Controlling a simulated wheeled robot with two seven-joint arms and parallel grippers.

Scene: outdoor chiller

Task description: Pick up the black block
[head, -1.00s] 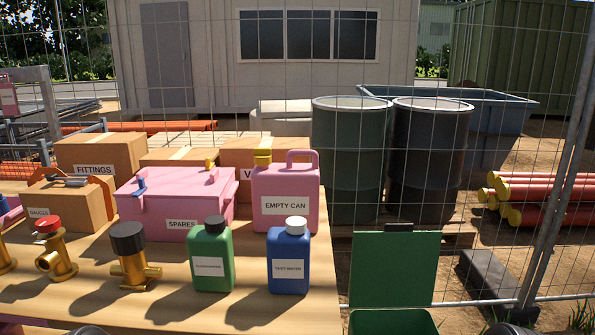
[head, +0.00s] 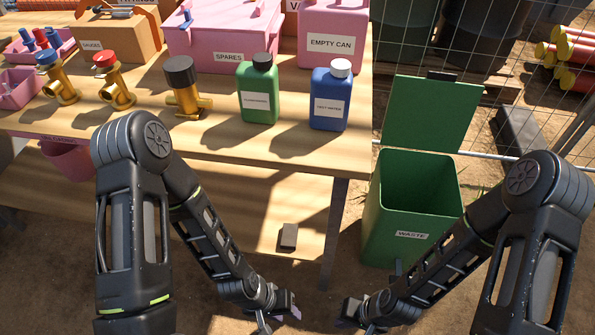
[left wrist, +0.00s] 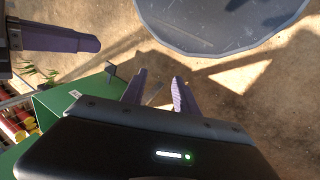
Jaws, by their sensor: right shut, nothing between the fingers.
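A small dark grey block (head: 289,236), the nearest match to a black block, lies on the bench's lower shelf (head: 225,205) near its front right edge. My left gripper (head: 281,316) is low in front of the shelf, apart from the block. In the left wrist view its two purple fingers (left wrist: 160,88) stand apart with nothing between them. My right gripper (head: 345,317) is to its right at the bottom of the head view, shut and empty; its tips are hard to make out. The block cannot be made out in the left wrist view.
An open green waste bin (head: 372,230) stands right of the bench leg (head: 335,230). The bench top (head: 215,140) holds brass valves, a green bottle (head: 259,92), a blue bottle (head: 331,97) and pink boxes. A dark fence foot (head: 519,130) lies at right.

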